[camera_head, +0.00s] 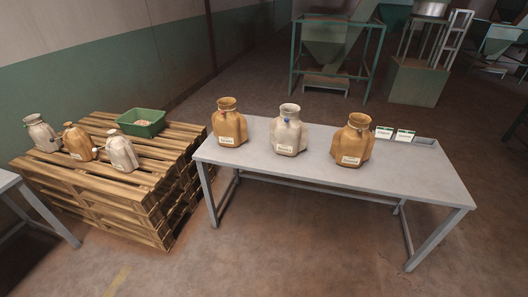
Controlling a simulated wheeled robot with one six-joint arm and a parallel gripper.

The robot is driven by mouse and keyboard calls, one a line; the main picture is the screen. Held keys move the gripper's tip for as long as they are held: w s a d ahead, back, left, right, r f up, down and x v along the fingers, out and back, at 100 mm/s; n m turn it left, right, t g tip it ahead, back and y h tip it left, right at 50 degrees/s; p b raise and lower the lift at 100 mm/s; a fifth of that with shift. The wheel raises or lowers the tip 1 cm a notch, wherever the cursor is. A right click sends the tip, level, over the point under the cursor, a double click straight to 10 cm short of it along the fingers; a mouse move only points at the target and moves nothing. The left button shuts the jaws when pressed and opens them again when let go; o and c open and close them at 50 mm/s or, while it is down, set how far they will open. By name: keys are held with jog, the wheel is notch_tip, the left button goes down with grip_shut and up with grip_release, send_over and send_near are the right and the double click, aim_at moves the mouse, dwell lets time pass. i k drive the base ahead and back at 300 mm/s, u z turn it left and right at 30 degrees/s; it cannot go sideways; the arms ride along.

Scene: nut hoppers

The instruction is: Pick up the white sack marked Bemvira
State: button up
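A white sack (289,137) with a tied neck, a small blue mark near its top and a pale label stands upright in the middle of the grey table. Two more whitish sacks stand on the wooden pallets, one at the far left (41,134) and one nearer the green crate (122,154). The label writing is too small to read, so I cannot tell which sack is marked Bemvira. My gripper is not in view.
Tan sacks stand left (229,127) and right (352,143) of the table's white sack, and another (78,142) on the pallets (158,207). The grey table (420,181) is bare at front right. Two small cards (394,134) and a green crate (141,129) show.

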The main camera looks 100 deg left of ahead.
aim_at(289, 139)
jog(key=u, duration=3.05)
